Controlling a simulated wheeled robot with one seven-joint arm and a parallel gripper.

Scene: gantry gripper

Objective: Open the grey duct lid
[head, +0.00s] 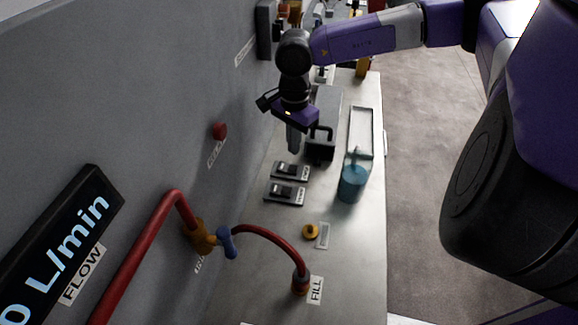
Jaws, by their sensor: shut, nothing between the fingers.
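The grey duct lid (327,101) appears to be the grey panel on the bench, beyond the middle of the head view. A dark block with a loop handle (320,145) sits at its near end; I cannot tell whether it is part of the lid. My gripper (293,149) points down just left of this block, with its fingers together and nothing seen between them. I cannot tell whether it touches the block. My gripper and wrist hide the left part of the panel, and the lid looks flat, though its hinge is not visible.
A blue-green cup (352,182) stands by a pale tray (361,128) at the bench's right. Two switches (290,171) (284,192), a yellow knob (311,231) and a red hose (275,238) are nearer. The grey wall (150,110) bounds the left; bench space is free near the front.

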